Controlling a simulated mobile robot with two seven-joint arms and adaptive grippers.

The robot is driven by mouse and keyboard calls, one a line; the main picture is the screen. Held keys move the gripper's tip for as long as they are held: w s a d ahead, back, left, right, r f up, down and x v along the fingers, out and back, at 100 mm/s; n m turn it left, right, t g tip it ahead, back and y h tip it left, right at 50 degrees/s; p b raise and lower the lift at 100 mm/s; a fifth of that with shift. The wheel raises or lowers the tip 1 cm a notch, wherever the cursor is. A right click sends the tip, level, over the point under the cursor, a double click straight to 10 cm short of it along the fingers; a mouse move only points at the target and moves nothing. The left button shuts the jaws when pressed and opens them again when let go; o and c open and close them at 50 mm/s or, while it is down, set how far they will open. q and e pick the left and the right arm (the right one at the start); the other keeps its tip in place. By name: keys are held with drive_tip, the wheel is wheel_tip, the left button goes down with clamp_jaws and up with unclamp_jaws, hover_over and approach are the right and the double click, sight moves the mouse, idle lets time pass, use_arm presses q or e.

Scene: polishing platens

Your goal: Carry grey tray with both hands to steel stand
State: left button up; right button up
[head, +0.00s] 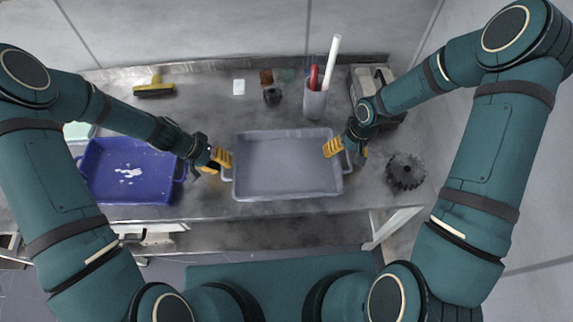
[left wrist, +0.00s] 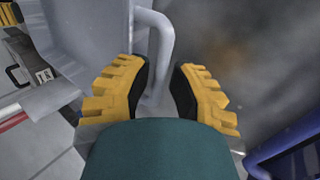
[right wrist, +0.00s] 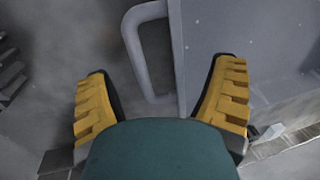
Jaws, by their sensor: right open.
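The grey tray (head: 287,190) sits flat and looks empty on the metal bench. It has a loop handle at each short end. My left gripper (head: 222,160) is at the left handle; in the left wrist view the handle (left wrist: 165,40) runs between its parted yellow fingers (left wrist: 160,67), with a gap showing on its right side. My right gripper (head: 338,150) is at the right end; in the right wrist view its fingers (right wrist: 163,68) are wide apart, with the right handle (right wrist: 143,55) and tray wall between them. I cannot pick out a separate steel stand.
A blue tray (head: 130,195) with white bits stands left of the grey tray. Behind are a yellow brush (head: 154,88), a holder (head: 315,103) with a white tube, and small items. A dark gear-like part (head: 405,171) lies right of the tray.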

use_arm(q)
drive_tip(key=shift+d+f, duration=0.3)
drive_tip(key=shift+f, duration=0.2)
use_arm(e)
drive_tip(key=shift+a+f, duration=0.1)
drive_tip(key=shift+f, duration=0.5)
drive_tip(key=shift+c, duration=0.3)
use_arm(q)
clamp_jaws()
use_arm(e)
drive_tip(key=c, duration=1.3)
drive_tip(key=shift+c, duration=0.2)
